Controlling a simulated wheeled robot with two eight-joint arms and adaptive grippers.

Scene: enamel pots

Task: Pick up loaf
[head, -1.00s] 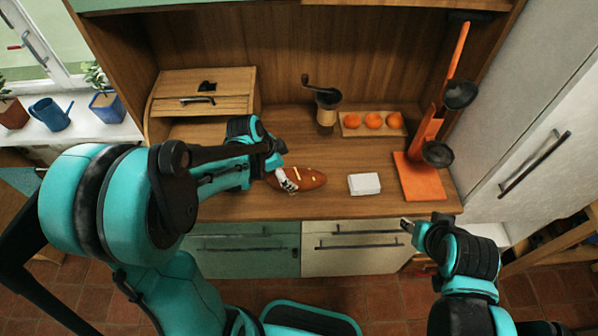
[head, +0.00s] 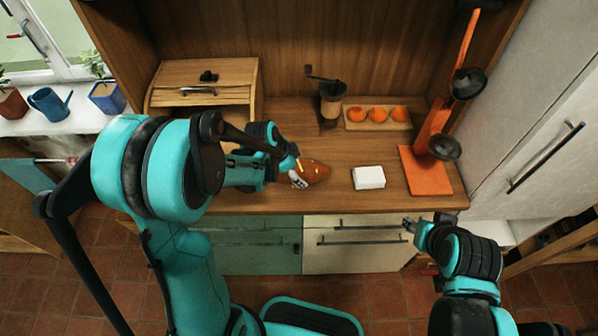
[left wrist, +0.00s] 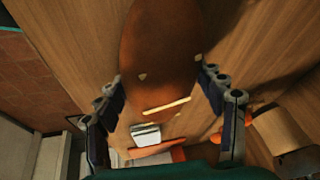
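The loaf (head: 316,173) is brown and oval with pale slashes, at the middle of the wooden counter. My left gripper (head: 297,172) is at its left part and hides that end. In the left wrist view the loaf (left wrist: 160,55) runs between the two fingers (left wrist: 160,75), whose tips lie against its sides, so the gripper looks shut on it. The loaf seems slightly above the counter, but its height is hard to tell. My right gripper (head: 411,223) is in front of the counter's right part, away from the loaf; its finger opening is too small to read.
A white block (head: 368,177) lies right of the loaf. An orange stand (head: 428,172) with dark cups is farther right. Behind are a grinder (head: 331,103) and a wooden tray (head: 351,126) with oranges. A bread box (head: 205,75) stands at the back left.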

